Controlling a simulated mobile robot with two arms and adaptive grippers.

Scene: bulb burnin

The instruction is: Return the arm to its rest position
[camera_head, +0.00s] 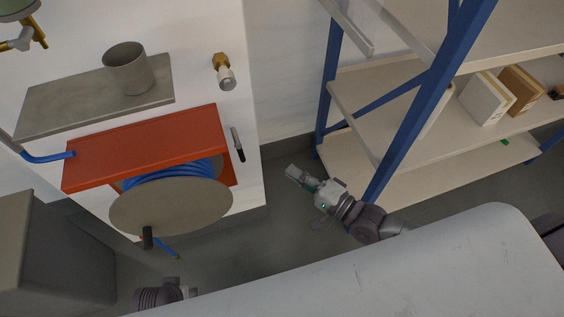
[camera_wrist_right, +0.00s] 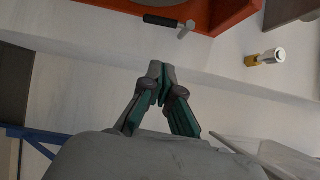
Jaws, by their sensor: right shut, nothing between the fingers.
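My right gripper (camera_head: 297,175) shows in the head view over the floor, between the hose reel and the shelving. Its arm reaches in from the lower right. In the right wrist view the fingertips (camera_wrist_right: 160,80) meet, with nothing between them. The gripper is apart from the wall and the shelf. Part of my left arm (camera_head: 163,295) shows at the bottom left edge of the head view, but the fingers of its gripper cannot be made out.
A red hose reel housing (camera_head: 150,142) with blue hose and a grey disc (camera_head: 172,208) is on the wall at left. A brass valve (camera_head: 223,70) is above right. Blue-framed shelving (camera_head: 420,110) holds boxes (camera_head: 487,98). Grey floor (camera_head: 285,235) is open between them.

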